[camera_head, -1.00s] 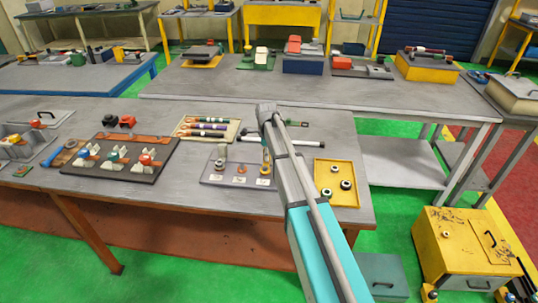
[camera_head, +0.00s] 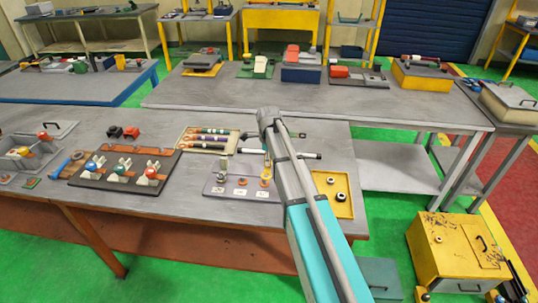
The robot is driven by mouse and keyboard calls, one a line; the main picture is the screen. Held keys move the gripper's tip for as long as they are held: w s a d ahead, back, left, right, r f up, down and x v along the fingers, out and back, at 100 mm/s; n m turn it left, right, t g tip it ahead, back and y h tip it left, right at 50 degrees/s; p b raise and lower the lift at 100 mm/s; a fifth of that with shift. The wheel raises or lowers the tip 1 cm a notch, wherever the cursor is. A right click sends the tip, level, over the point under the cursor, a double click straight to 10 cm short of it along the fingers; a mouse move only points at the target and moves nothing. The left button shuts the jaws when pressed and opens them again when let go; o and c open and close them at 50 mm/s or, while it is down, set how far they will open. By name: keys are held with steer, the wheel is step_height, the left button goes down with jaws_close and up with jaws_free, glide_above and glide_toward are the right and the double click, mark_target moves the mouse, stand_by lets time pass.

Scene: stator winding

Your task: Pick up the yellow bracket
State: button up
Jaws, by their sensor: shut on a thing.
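My arm (camera_head: 300,190) reaches up from the bottom of the head view, over the right part of the near workbench. Its far end (camera_head: 270,115) covers part of the bench, and I cannot make out the gripper's fingers. A yellow tray (camera_head: 343,211) with dark ring-shaped parts lies right of the arm. A pale board (camera_head: 213,187) with several small parts lies just left of it.
A dark board (camera_head: 80,181) with several coloured fixtures lies on the near workbench (camera_head: 190,220). A tray of striped rods (camera_head: 208,140) is behind it. A second grey bench (camera_head: 330,105) with boxes stands behind. A yellow cabinet (camera_head: 445,245) stands at right on the green floor.

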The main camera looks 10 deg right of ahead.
steer(key=s+r+p, duration=0.3)
steer(key=s+r, duration=0.1)
steer(key=s, duration=0.5)
steer(key=shift+s+r+p, duration=0.3)
steer(key=shift+r+p, duration=0.1)
